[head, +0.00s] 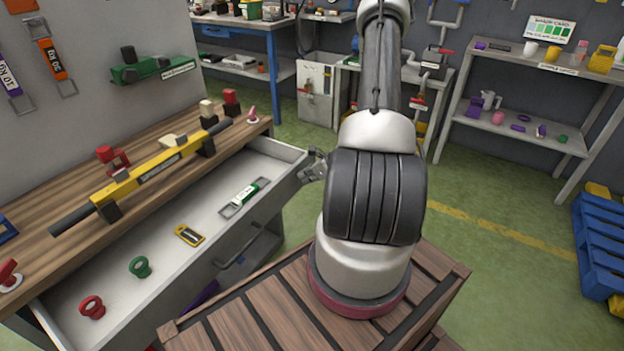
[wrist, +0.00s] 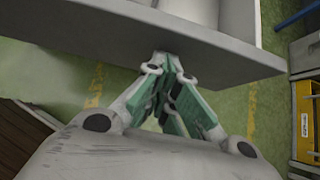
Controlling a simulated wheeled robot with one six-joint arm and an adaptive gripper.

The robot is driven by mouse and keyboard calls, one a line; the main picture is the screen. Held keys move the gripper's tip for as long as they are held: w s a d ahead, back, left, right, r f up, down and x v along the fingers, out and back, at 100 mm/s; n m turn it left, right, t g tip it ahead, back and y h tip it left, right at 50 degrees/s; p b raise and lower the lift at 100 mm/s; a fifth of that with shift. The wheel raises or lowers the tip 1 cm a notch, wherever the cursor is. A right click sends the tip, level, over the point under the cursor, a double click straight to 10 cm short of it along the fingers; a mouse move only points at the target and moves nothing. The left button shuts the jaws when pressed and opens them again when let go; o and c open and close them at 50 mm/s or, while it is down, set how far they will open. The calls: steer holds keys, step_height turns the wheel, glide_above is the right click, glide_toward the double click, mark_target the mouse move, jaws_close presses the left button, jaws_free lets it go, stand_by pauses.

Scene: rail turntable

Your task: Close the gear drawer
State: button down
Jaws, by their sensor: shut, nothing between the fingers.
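The gear drawer (head: 272,172) is a pale grey drawer pulled out from under a wooden workbench, standing well open. Inside lie a red ring (head: 92,307), a green ring (head: 140,267), a yellow-and-black item (head: 189,236) and a green-and-white strap-like piece (head: 245,193). My gripper (head: 314,166) is at the drawer's right front corner in the head view, partly hidden by my arm. In the wrist view my gripper (wrist: 168,62) is shut and empty, its tips at the grey drawer front (wrist: 90,38). I cannot tell whether they touch it.
The wooden workbench top (head: 60,190) carries a yellow bar tool (head: 155,165) and small clamps. A slatted wooden crate top (head: 260,310) is beside the drawer front. Shelves (head: 520,130) and blue pallets (head: 600,245) stand at the right. Green floor is clear between.

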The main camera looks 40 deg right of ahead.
steer(key=w+a, duration=0.2)
steer(key=w, duration=0.5)
steer(key=w+a, duration=0.3)
steer(key=w, duration=0.4)
steer(key=w+a, duration=0.2)
steer(key=w, duration=0.5)
steer(key=shift+a, duration=0.3)
steer(key=shift+w+a+r, duration=0.1)
steer(key=shift+w+a, duration=0.05)
steer(key=shift+w, duration=0.3)
steer(key=shift+w+r, duration=0.1)
